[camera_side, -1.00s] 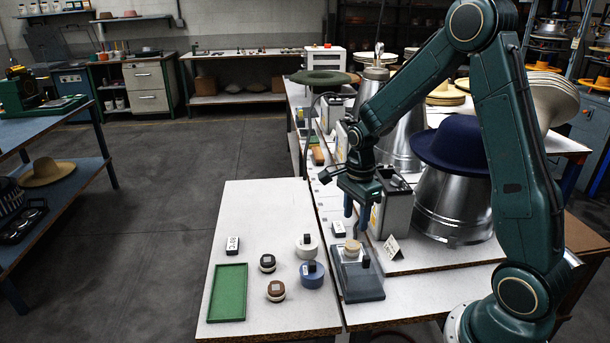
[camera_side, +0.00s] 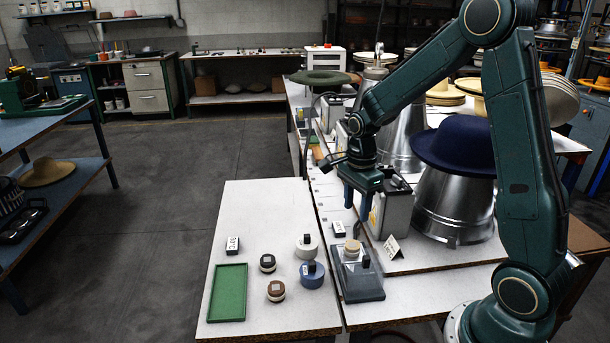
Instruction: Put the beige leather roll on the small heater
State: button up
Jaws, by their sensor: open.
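The beige leather roll (camera_side: 352,247) is a small pale round piece. It appears to sit upright at the back part of the small heater (camera_side: 362,284), a dark grey flat unit with a black knob at its right. My gripper (camera_side: 357,208) is above and slightly behind the roll, fingers pointing down. The gripper is open and empty, and its fingertips are apart from the roll. The exact contact under the roll is too small to tell.
Left of the heater are a blue round piece (camera_side: 311,273), a white one (camera_side: 307,247), a black-and-cream roll (camera_side: 267,263), a brown roll (camera_side: 276,291) and a green tray (camera_side: 228,293). A small sign (camera_side: 393,247) and a metal hat form (camera_side: 447,205) stand to the right.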

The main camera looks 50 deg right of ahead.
jog(key=s+a+r+n+t, duration=0.2)
jog(key=s+a+r+n, duration=0.2)
jog(key=r+n, duration=0.2)
jog(key=s+a+r+n+t, duration=0.1)
jog(key=s+a+r+n, duration=0.3)
jog(key=r, duration=0.3)
jog(key=s+a+r+n+t, duration=0.1)
jog(key=s+a+n, duration=0.1)
jog(key=s+n, duration=0.3)
jog(key=s+a+r+n+t, duration=0.1)
jog(key=s+a+r+n, duration=0.1)
jog(key=s+n, duration=0.3)
jog(key=shift+a+r+n+t, duration=0.25)
jog(key=shift+a+n+t, duration=0.1)
jog(key=shift+n, duration=0.85)
jog(key=shift+c, duration=0.3)
